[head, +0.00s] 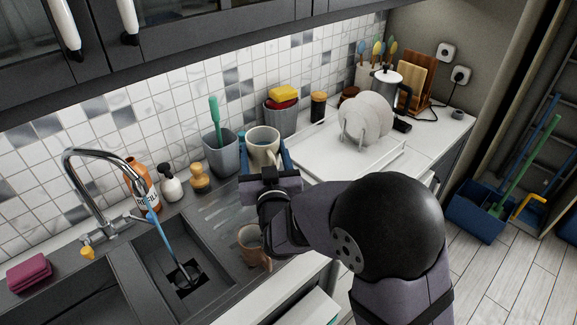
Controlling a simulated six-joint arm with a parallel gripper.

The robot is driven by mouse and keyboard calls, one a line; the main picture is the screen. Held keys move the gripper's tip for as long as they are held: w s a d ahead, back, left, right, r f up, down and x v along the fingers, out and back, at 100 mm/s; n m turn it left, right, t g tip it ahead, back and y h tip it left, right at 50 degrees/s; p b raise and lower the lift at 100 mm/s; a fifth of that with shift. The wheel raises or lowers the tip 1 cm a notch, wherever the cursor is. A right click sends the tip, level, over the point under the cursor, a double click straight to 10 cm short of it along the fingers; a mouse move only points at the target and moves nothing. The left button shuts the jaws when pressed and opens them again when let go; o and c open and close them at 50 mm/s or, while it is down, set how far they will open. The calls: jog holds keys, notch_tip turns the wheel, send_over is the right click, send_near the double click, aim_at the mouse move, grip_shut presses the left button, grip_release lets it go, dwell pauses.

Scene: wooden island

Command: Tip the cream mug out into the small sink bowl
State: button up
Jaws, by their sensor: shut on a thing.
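The cream mug (263,146) is held up and looks close to upright, its opening facing up and toward the camera. My gripper (264,164) is shut on it, with a blue finger on either side. What lies in the mug cannot be made out. The small sink bowl (206,270) is the dark basin left of and below the mug. A blue-handled brush (163,235) stands slanted in it, its dark head at the bottom. The mug is over the drainboard side, apart from the bowl.
A brown mug (252,246) stands on the drainboard right of the small bowl. The tap (90,190) arches at the left. A grey cup with a green brush (219,152), a wooden-topped brush (200,179) and bottles line the wall. A plate rack (366,125) stands at right.

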jog(key=shift+s+a+r, duration=0.15)
jog(key=shift+a+r, duration=0.25)
jog(key=shift+a, duration=0.2)
jog(key=shift+s+a+r, duration=0.1)
jog(key=shift+a+r, duration=0.25)
jog(key=shift+a, duration=0.2)
jog(key=s+a+f+m+h+b, duration=0.1)
jog(key=s+a+f+h, duration=0.1)
jog(key=s+a+f, duration=0.6)
jog(key=s+a+f+m+h+b, duration=0.1)
jog(key=s+a+f, duration=0.7)
jog(key=a, duration=0.8)
notch_tip(320, 180, down, 2)
jog(key=shift+s+f+m+h+b, duration=0.2)
jog(key=shift+m+h+b, duration=0.1)
jog(key=shift+h+b, duration=0.15)
jog(key=shift+a, duration=0.1)
